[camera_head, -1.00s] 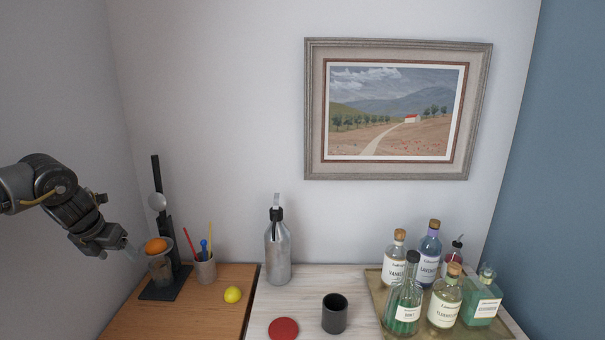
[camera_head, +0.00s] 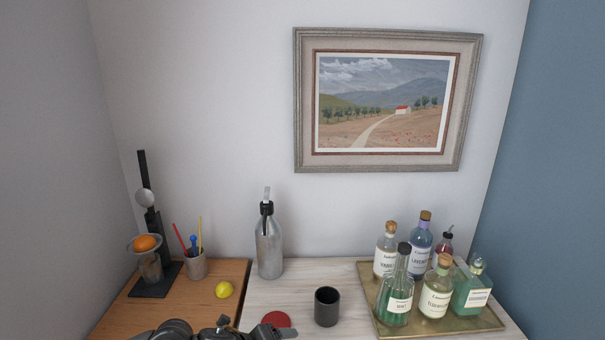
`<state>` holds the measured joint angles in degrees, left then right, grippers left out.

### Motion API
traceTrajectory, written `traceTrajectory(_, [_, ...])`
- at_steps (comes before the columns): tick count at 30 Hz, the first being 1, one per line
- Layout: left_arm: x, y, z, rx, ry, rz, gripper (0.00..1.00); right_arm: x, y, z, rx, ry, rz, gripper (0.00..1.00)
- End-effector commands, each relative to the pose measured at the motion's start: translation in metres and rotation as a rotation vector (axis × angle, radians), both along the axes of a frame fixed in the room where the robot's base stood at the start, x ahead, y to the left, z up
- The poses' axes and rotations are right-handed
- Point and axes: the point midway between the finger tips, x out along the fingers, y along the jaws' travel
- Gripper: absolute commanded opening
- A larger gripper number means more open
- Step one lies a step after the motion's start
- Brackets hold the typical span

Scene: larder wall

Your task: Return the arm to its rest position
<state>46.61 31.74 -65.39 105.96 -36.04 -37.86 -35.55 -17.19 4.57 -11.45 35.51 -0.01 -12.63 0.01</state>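One of my arms shows at the bottom edge, with dark links low in front of the wooden board and the red disc. Its gripper is not clearly visible, so I cannot tell its fingers or whether it holds anything. My other gripper is out of view. An orange (camera_head: 144,243) sits in the bowl-shaped top of the black press stand (camera_head: 153,283) at the left.
A yellow lemon (camera_head: 224,290), a cup of stirrers (camera_head: 196,267), a grey siphon bottle (camera_head: 269,247), a black cup (camera_head: 327,307) and a red disc (camera_head: 276,319) stand on the counter. A brass tray (camera_head: 466,325) holds several bottles at right. A framed picture (camera_head: 388,100) hangs behind.

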Motion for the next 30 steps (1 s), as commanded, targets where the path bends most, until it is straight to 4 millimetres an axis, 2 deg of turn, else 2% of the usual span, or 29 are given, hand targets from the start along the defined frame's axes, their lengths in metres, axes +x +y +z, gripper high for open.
traceTrajectory(1, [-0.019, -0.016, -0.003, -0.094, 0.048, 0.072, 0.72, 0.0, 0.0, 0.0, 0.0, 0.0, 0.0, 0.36])
traceTrajectory(3, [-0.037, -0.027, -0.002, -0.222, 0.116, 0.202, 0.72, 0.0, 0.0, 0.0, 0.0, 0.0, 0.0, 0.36])
traceTrajectory(5, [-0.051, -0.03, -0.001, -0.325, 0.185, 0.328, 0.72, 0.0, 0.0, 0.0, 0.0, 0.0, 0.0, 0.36])
traceTrajectory(8, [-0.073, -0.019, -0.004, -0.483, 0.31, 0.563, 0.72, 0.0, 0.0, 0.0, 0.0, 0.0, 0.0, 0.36])
traceTrajectory(11, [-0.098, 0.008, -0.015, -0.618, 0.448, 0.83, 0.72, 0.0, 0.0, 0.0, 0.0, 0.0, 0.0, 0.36])
traceTrajectory(15, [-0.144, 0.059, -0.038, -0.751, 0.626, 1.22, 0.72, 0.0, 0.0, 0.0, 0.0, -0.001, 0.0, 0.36])
traceTrajectory(18, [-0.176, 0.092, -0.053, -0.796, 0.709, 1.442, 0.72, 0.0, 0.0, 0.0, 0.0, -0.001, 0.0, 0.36])
traceTrajectory(20, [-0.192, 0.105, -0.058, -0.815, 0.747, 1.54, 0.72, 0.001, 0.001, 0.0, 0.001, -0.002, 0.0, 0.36])
traceTrajectory(24, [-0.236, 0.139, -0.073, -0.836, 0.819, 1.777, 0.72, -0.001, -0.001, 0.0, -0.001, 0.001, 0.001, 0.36])
traceTrajectory(30, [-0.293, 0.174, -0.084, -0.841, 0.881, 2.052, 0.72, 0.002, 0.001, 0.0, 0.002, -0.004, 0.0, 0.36])
